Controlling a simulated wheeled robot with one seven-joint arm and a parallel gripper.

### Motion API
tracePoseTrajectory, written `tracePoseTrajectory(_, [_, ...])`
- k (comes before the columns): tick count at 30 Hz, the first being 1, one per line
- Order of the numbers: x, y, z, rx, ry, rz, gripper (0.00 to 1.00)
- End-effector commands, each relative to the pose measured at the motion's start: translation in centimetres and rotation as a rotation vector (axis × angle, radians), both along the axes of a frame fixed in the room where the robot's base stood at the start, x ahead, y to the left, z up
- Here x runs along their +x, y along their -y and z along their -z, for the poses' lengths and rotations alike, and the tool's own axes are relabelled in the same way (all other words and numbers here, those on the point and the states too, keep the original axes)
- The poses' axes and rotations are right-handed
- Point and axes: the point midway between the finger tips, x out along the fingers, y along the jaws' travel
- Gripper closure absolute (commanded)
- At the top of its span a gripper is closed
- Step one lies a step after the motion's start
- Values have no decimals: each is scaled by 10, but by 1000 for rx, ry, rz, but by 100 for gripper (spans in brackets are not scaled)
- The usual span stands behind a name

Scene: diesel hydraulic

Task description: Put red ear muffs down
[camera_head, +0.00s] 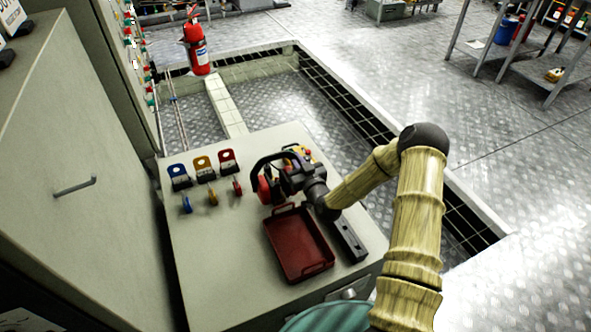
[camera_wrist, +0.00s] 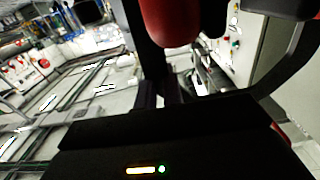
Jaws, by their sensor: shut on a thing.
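The red ear muffs (camera_head: 264,190) have a black headband and hang above the bench top, behind the red tray. My gripper (camera_head: 284,180) is shut on them, seemingly at the headband, though the exact contact is hard to make out. In the wrist view a red ear cup (camera_wrist: 170,20) shows close up at the top, with the dark headband curving down at the right. My gripper's dark fingers (camera_wrist: 160,95) show below the cup. The second ear cup is not clear in the head view.
The empty red tray (camera_head: 285,263) lies on the grey bench (camera_head: 205,262), with a dark bar (camera_head: 349,241) to its right. Blue, yellow and red padlocks and tags (camera_head: 203,164) stand at the left. A grey cabinet (camera_head: 80,150) borders the left side. Bare bench top lies left of the tray.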

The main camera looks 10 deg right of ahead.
Motion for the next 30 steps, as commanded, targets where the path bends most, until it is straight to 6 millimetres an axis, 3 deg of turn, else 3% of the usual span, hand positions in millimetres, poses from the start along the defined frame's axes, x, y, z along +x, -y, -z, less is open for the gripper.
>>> tracePoseTrajectory(5, [0, 0, 5, 1, 0, 1, 100])
tracePoseTrajectory(12, [0, 0, 36, 2, 0, 1, 100])
tracePoseTrajectory(24, [0, 0, 40, 1, 2, 0, 100])
tracePoseTrajectory(25, [0, 0, 41, 0, 1, 0, 89])
tracePoseTrajectory(28, [0, 0, 40, 0, 0, 0, 70])
tracePoseTrajectory(30, [0, 0, 40, 0, 0, 0, 69])
